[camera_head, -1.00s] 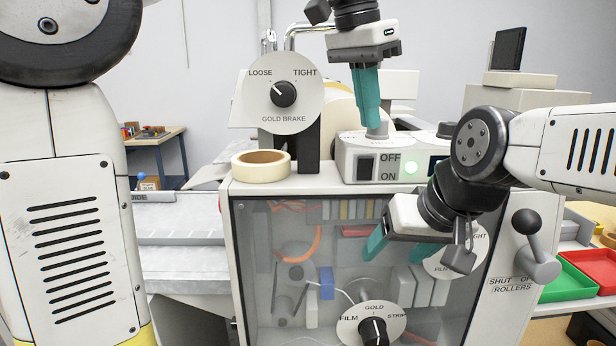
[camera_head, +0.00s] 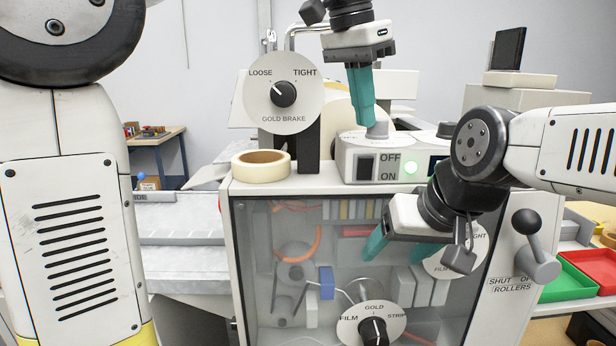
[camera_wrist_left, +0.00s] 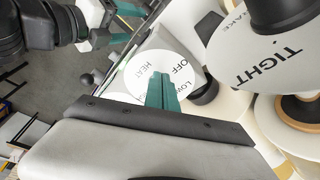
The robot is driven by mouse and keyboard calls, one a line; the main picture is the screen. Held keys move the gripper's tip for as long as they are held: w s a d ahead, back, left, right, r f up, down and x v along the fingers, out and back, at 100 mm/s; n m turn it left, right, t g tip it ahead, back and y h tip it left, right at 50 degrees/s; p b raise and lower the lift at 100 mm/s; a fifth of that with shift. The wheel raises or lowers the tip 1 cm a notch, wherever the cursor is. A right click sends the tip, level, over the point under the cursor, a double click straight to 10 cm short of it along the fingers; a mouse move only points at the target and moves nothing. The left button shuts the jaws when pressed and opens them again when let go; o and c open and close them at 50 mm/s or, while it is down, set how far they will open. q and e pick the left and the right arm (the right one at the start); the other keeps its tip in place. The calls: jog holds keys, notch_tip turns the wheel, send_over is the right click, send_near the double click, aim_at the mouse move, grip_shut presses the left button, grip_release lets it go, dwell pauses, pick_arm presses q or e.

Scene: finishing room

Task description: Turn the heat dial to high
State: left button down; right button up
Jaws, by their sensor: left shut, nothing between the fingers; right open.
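The heat dial (camera_head: 377,131) sits on top of the white control box (camera_head: 350,160). In the left wrist view its white face (camera_wrist_left: 140,75) shows the words HEAT, OFF and LOW. The fingers hide part of that face, and I cannot read the dial's setting. My left gripper (camera_head: 369,122) is shut and empty, its teal fingers pointing down right at the dial's top; I cannot tell if they touch it. Its fingertips show over the dial in the left wrist view (camera_wrist_left: 163,78). My right gripper (camera_head: 402,250) is open in front of the cabinet's clear panel.
The gold brake dial (camera_head: 283,112) stands left of the box, its pointer toward LOOSE. A tape roll (camera_head: 261,164) lies on the cabinet top. A grey lever (camera_head: 532,240) is at the right.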

pick_arm(q)
jog(key=shift+w+a, duration=0.3)
jog(key=shift+w, duration=0.45)
dwell(0.3)
jog(key=shift+a, duration=0.15)
